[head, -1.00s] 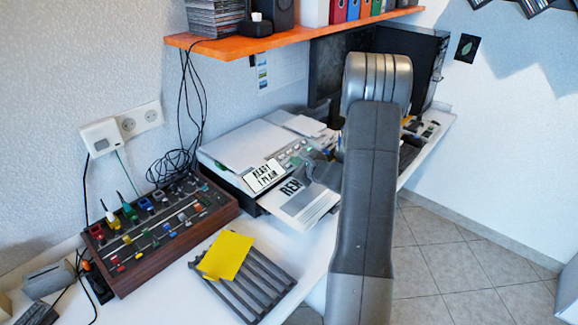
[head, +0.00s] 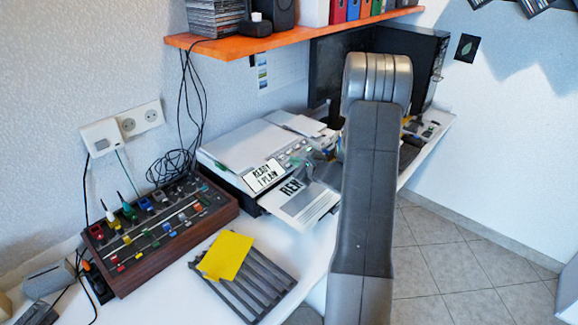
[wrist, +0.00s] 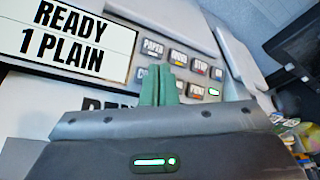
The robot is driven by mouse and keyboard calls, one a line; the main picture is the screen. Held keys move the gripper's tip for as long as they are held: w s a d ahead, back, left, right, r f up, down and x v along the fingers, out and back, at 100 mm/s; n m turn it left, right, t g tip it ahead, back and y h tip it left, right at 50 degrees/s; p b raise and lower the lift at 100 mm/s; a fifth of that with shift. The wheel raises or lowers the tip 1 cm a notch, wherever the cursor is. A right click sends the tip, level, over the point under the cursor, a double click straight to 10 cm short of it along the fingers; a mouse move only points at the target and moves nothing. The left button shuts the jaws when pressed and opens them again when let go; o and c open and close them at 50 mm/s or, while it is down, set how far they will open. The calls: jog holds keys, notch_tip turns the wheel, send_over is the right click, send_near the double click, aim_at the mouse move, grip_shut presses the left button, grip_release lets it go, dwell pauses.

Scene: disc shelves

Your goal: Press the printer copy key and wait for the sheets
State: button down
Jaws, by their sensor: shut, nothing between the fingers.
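The white printer (head: 240,148) stands on the desk. Its label reads READY 1 PLAIN in the head view and fills the upper left of the wrist view (wrist: 68,38). My gripper (wrist: 160,84) shows green fingertips shut together, with nothing between them, in front of the grey key panel (wrist: 178,52). The fingers partly cover a lower-row key (wrist: 146,76) whose label seems to start with C. I cannot tell whether the tips touch a key. A green key (wrist: 214,92) sits at right. A printed sheet or tray (head: 292,200) lies at the printer's front, its lettering partly hidden.
A wood-sided mixer (head: 160,230) with coloured knobs stands left of the printer. A slatted grey rack (head: 255,285) with a yellow sheet (head: 226,255) lies in front. An orange shelf (head: 290,33) hangs above. A dark monitor (head: 328,75) stands behind my arm.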

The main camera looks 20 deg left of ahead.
jog(key=shift+a+f+b, duration=0.1)
jog(key=shift+f+b, duration=0.1)
jog(key=shift+b, duration=0.1)
jog(key=shift+a+f+b, duration=0.1)
jog(key=shift+f+b, duration=0.1)
jog(key=shift+b, duration=0.3)
jog(key=shift+w+a+f+b, duration=0.1)
jog(key=shift+a+f+b, duration=0.1)
jog(key=shift+f+b, duration=0.25)
dwell(0.6)
jog(key=shift+r, duration=0.15)
jog(key=shift+d+r, duration=0.4)
jog(key=shift+r, duration=0.3)
jog(key=shift+r, duration=0.1)
